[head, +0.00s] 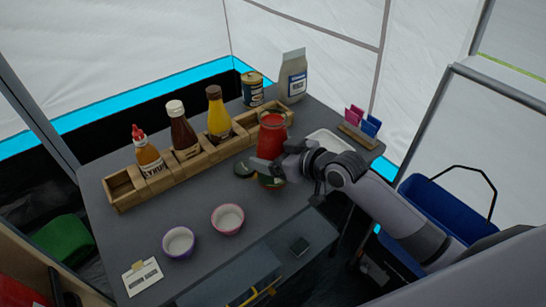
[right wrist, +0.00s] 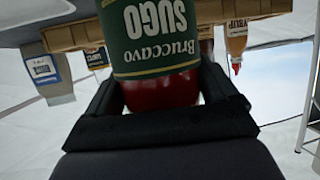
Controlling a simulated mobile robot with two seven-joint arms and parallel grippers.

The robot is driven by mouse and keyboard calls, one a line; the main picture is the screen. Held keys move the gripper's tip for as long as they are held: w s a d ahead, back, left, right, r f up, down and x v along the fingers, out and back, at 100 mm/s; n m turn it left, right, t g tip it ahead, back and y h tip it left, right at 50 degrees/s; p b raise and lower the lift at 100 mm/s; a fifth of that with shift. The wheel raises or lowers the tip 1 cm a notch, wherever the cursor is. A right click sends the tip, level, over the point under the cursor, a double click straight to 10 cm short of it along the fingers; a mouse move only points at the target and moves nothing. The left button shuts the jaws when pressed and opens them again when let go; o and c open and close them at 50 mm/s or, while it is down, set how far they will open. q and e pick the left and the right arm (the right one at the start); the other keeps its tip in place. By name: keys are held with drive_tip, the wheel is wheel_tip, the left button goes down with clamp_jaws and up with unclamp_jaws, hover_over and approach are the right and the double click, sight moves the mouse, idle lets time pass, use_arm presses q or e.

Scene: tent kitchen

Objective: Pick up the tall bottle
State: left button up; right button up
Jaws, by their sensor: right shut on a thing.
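The tall bottle (head: 271,137) holds red sauce and stands roughly upright at the right end of the wooden rack in the head view. The right wrist view shows it upside down, with a dark green label (right wrist: 158,35) reading "Bruccavo SUGO". My right gripper (head: 280,162) reaches it from the right. In the right wrist view my fingers (right wrist: 165,98) lie on both sides of the red part and are shut on it. The gripper hides part of the bottle in the head view. I cannot tell whether the bottle touches the table. My left gripper is not in view.
The wooden rack (head: 124,189) holds a syrup bottle (head: 147,155), a brown bottle (head: 183,132) and a yellow bottle (head: 218,118). A can (head: 252,89) and a bag (head: 292,76) stand behind. Two bowls (head: 179,242) (head: 228,219) sit in front.

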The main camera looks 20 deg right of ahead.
wheel_tip(320, 180, up, 18)
drive_tip(key=shift+f+p, duration=0.2)
drive_tip(key=shift+p, duration=0.2)
idle(0.7)
drive_tip(key=shift+r, duration=0.2)
